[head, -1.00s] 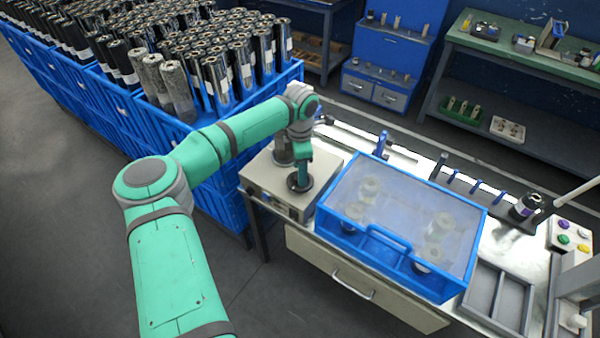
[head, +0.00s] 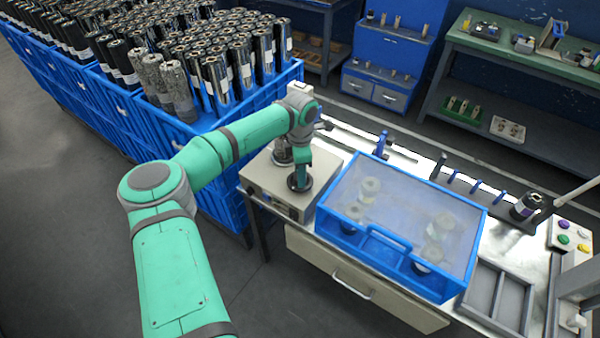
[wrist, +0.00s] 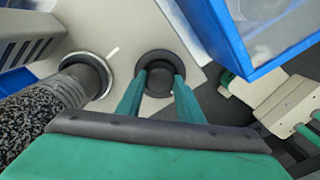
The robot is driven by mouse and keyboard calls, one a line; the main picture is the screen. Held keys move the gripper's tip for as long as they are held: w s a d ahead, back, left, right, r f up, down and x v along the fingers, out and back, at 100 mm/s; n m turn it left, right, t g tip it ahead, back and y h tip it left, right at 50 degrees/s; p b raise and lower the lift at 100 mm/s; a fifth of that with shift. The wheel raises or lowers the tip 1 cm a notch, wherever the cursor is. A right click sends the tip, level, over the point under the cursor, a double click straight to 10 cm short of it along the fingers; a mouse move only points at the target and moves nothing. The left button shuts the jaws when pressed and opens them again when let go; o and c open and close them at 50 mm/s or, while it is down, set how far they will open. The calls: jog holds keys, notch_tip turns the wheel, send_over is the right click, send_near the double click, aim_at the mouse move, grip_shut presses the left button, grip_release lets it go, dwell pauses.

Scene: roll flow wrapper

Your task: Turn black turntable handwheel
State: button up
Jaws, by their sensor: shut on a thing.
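The black turntable handwheel (head: 299,183) sits on top of a beige machine box (head: 262,186) at the left end of the bench. In the wrist view the round black handwheel (wrist: 157,57) is between my two green fingers. My gripper (head: 301,176) points down onto it and is shut on it, with a finger (wrist: 180,85) at its right side. Part of the handwheel is hidden by the fingers. Beside it in the wrist view, a speckled roll (wrist: 40,110) stands on a round turntable (wrist: 97,68) with a metal rim.
A blue box with a clear lid (head: 400,215) stands close to the right of the handwheel. A blue crate (head: 215,185) full of rolls is at the left. A bench tray (head: 497,297) and coloured buttons (head: 563,240) lie farther right.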

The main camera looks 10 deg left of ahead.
jog(key=m, duration=0.5)
jog(key=shift+m, duration=2.3)
jog(key=o, duration=1.1)
jog(key=shift+c, duration=0.2)
jog(key=shift+r, duration=0.1)
notch_tip(320, 180, up, 11)
jog(key=shift+f, duration=0.2)
